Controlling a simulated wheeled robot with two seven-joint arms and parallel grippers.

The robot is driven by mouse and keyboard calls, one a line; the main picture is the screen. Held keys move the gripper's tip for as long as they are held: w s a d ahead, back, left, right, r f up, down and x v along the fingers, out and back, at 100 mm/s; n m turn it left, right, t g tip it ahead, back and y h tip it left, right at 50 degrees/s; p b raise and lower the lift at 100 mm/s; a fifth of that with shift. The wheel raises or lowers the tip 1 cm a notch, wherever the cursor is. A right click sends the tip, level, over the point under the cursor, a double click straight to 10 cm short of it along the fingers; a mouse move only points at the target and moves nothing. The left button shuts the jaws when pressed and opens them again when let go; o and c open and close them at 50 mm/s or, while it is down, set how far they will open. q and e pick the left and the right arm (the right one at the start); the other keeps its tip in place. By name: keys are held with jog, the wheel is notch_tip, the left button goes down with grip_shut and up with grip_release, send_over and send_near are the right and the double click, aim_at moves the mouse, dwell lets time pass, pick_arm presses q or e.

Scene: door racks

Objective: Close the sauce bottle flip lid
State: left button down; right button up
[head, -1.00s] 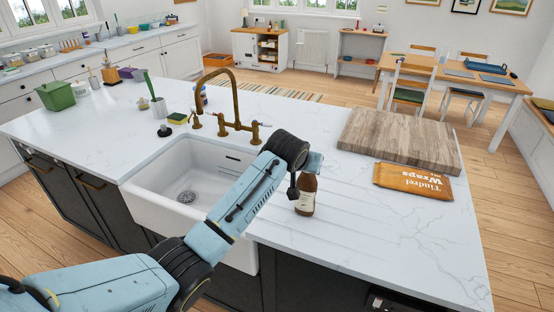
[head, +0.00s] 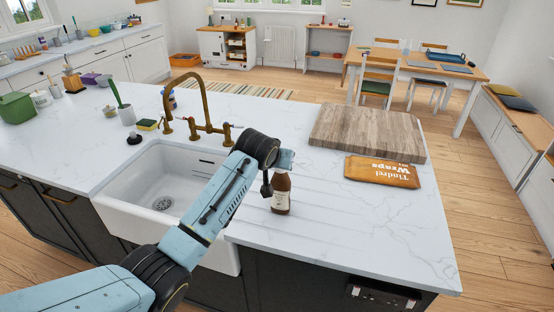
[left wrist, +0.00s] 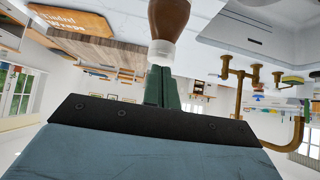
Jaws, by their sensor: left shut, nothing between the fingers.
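The brown sauce bottle (head: 281,194) with a pale label stands upright on the white counter, right of the sink. In the left wrist view, which is turned upside down, its brown body (left wrist: 169,17) and whitish top (left wrist: 160,52) show. My left gripper (left wrist: 160,70) is shut, its green fingers together and empty, with the tips right at the bottle's top; I cannot tell whether they touch. In the head view my wrist hides the fingers and the bottle's top. I cannot make out the flip lid or its angle. My right gripper is not in view.
A white sink (head: 160,204) with a brass tap (head: 205,110) lies left of the bottle. A wooden board (head: 367,132) and an orange wraps packet (head: 382,171) lie to the right. The counter in front of the packet is clear.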

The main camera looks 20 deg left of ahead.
pick_arm(q)
jog(key=s+r+p, duration=0.2)
jog(key=s+r, duration=0.5)
jog(key=r, duration=0.4)
jog(key=s+a+f+m+g, duration=0.1)
jog(key=s+a+f+g, duration=0.15)
jog(key=s+f, duration=1.45)
jog(key=s+a+f+g, duration=0.1)
jog(key=s+f+g, duration=0.1)
jog(key=s, duration=0.8)
jog(key=s+a+f+g, duration=0.1)
jog(key=s+f+g, duration=0.1)
jog(key=s, duration=0.9)
notch_tip(320, 180, down, 33)
jog(key=b, duration=0.9)
jog(key=s+a+f+g+b, duration=0.1)
jog(key=s+f+b, duration=0.3)
jog(key=s+f, duration=0.4)
jog(key=s+a+f+m+g+b, duration=0.1)
jog(key=s+f+b, duration=0.3)
jog(key=s+f, duration=0.5)
notch_tip(320, 180, down, 6)
jog(key=shift+a+f, duration=0.1)
jog(key=shift+a, duration=0.25)
